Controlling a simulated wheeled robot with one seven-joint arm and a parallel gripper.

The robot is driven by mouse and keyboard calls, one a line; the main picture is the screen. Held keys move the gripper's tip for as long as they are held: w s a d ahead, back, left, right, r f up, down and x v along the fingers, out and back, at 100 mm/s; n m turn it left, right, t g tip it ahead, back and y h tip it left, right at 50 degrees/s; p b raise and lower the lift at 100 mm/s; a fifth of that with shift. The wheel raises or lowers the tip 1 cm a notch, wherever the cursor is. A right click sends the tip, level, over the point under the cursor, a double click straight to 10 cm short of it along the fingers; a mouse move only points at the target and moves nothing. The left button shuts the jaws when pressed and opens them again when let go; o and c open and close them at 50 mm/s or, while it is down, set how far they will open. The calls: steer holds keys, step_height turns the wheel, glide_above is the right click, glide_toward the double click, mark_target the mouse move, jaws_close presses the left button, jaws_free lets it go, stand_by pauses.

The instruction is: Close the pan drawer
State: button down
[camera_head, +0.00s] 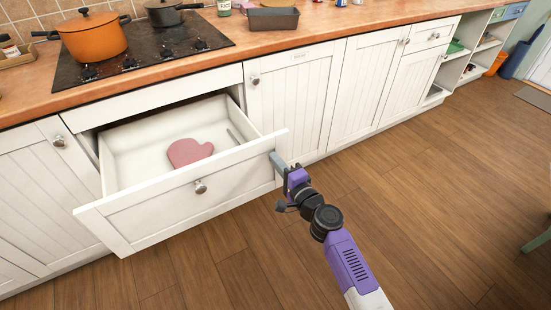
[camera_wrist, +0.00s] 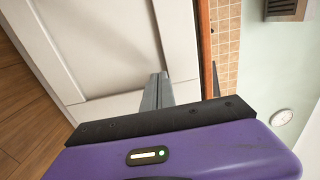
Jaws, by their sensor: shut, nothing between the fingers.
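The white pan drawer (camera_head: 140,221) stands pulled well out below the hob. Its round metal knob (camera_head: 200,186) is near the middle of its front. A pink oven mitt (camera_head: 190,152) and a thin grey item (camera_head: 235,136) lie inside. My gripper (camera_head: 272,158) is at the right end of the drawer front, on the room side. Its fingers are shut together and empty. In the wrist view the shut fingers (camera_wrist: 158,88) point at a white panelled surface (camera_wrist: 110,45). I cannot tell whether the fingertips touch the drawer front.
An orange pot (camera_head: 93,38) and a dark pan (camera_head: 165,13) stand on the hob (camera_head: 140,50) above. Closed white cupboards (camera_head: 292,95) run to the right of the drawer. The wooden floor (camera_head: 430,200) in front is clear.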

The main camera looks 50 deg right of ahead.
steer(key=shift+w+d, duration=0.1)
steer(key=shift+w, duration=0.15)
